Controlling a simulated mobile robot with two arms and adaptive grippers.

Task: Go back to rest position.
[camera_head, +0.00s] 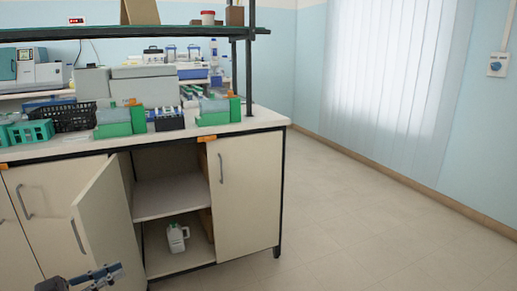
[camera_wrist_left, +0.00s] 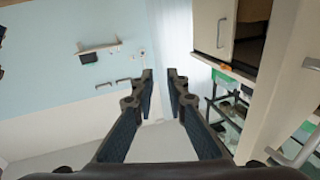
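My left gripper (camera_head: 112,270) shows at the bottom left of the head view, in front of the lower part of the open cabinet door (camera_head: 108,220). In the left wrist view its two dark fingers (camera_wrist_left: 160,78) stand apart with nothing between them, so it is open and empty. It appears apart from the door handle (camera_head: 77,236). My right gripper is in neither view.
The cabinet under the bench (camera_head: 262,122) stands open, with a white jug (camera_head: 177,238) on its bottom shelf. The right-hand door (camera_head: 247,190) is shut. Green boxes (camera_head: 120,122) and racks crowd the benchtop. The floor (camera_head: 380,230) at right is clear.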

